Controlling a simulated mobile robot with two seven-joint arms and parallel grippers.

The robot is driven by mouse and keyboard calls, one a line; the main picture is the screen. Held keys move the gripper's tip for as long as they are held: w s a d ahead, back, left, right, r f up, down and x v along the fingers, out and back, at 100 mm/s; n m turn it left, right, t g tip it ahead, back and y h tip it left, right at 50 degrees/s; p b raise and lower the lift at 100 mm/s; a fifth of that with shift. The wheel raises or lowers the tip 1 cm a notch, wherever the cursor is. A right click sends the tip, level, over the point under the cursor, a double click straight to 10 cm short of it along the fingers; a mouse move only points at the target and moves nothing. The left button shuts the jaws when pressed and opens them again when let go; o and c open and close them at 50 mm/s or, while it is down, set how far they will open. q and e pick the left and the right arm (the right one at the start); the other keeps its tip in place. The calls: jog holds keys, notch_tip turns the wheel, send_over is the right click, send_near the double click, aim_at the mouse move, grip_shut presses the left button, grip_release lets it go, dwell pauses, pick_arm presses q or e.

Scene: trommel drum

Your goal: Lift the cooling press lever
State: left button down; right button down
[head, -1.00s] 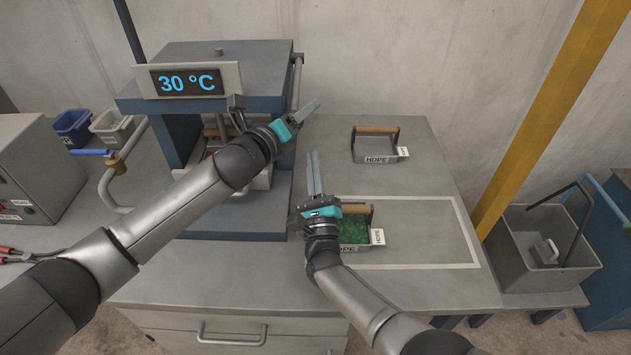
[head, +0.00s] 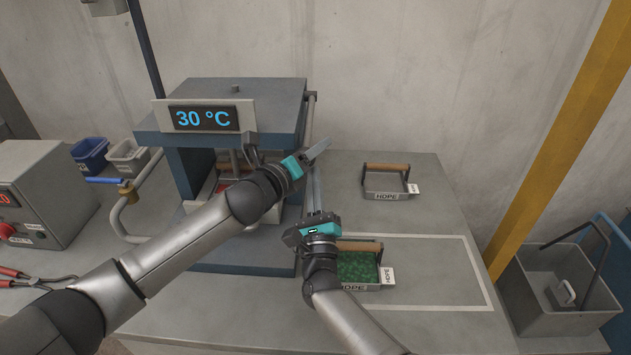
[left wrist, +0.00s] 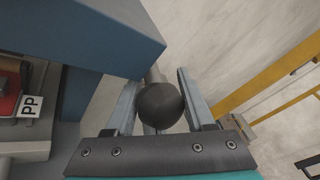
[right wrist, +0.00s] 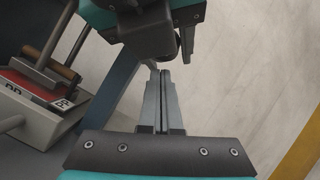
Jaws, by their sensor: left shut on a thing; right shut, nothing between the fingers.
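The cooling press (head: 225,130) stands at the back left, with a blue-grey body and a display reading 30 °C. Its lever (head: 311,106) is a grey bar on the press's right side. My left gripper (head: 322,149) is at the lever beside that side. In the left wrist view, a dark ball knob (left wrist: 160,103) on a grey shaft sits between the fingers, which are shut on the lever. My right gripper (head: 316,175) is shut and empty, fingers pointing up, just below the left one. The right wrist view shows its fingers together (right wrist: 160,100).
A tray of green granules (head: 358,268) labelled HDPE sits beside my right gripper. An empty HDPE tray (head: 387,183) stands farther back. A PP tray (right wrist: 45,80) lies in the press. A control box (head: 40,190) is at left, a grey bin (head: 530,300) at right. The right tabletop is mostly clear.

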pick_arm(q)
jog(key=shift+r, duration=0.15)
pick_arm(e)
jog(key=shift+s+a+r, duration=0.1)
jog(key=shift+s+r, duration=0.1)
jog(key=shift+r, duration=0.8)
pick_arm(q)
jog(key=shift+c, duration=1.4)
grip_release()
jog(key=shift+f, duration=0.2)
